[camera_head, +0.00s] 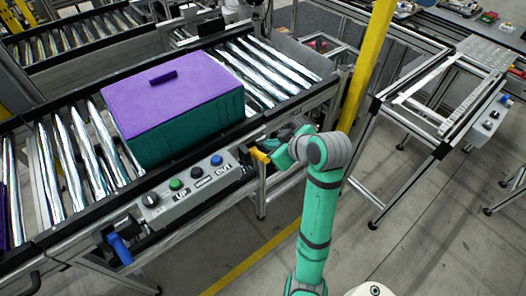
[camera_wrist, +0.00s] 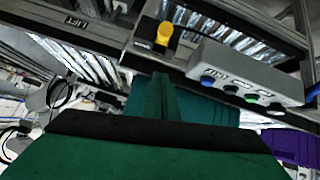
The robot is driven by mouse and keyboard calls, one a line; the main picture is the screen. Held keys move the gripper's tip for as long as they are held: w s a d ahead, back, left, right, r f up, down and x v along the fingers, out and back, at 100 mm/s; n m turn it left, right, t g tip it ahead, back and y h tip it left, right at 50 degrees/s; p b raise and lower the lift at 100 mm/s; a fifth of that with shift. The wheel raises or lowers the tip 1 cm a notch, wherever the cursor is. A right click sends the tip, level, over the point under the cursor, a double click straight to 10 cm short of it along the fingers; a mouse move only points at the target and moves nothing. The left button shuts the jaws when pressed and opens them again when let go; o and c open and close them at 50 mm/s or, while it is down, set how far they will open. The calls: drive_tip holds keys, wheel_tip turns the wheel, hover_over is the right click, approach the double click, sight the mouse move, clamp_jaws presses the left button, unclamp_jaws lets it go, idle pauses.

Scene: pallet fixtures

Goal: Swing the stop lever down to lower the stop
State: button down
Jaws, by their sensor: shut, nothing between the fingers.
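A yellow-handled lever (camera_head: 260,155) sits on the conveyor's front side rail, just right of the button box. In the wrist view its yellow handle (camera_wrist: 165,33) shows at upper middle, beyond my fingertips. A blue handle (camera_head: 120,248) is mounted on the same rail at lower left; part of it shows at the wrist view's right edge (camera_wrist: 312,92). I cannot tell for certain which is the stop lever. My gripper (camera_head: 272,150) is beside the yellow lever, partly hidden by my wrist; its fingers (camera_wrist: 163,80) are shut and empty. I cannot tell whether they touch the handle.
A teal crate with a purple lid (camera_head: 175,100) stands on the roller conveyor (camera_head: 75,165). A grey button box (camera_head: 192,190) is on the front rail. A yellow post (camera_head: 368,70) stands at right, with a metal frame table (camera_head: 440,100) beyond it. Floor is free at lower right.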

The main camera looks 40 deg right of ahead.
drive_tip(key=shift+w+f, duration=0.1)
hover_over(263, 157)
drive_tip(key=w, duration=0.2)
drive_tip(key=f, duration=0.6)
drive_tip(key=shift+s+a, duration=0.25)
drive_tip(key=f, duration=0.3)
drive_tip(key=shift+s+d, duration=0.25)
drive_tip(key=shift+s, duration=0.15)
drive_tip(key=shift+s+d+f, duration=0.1)
drive_tip(key=shift+f, duration=0.4)
drive_tip(key=shift+s, duration=0.15)
drive_tip(key=shift+s, duration=0.1)
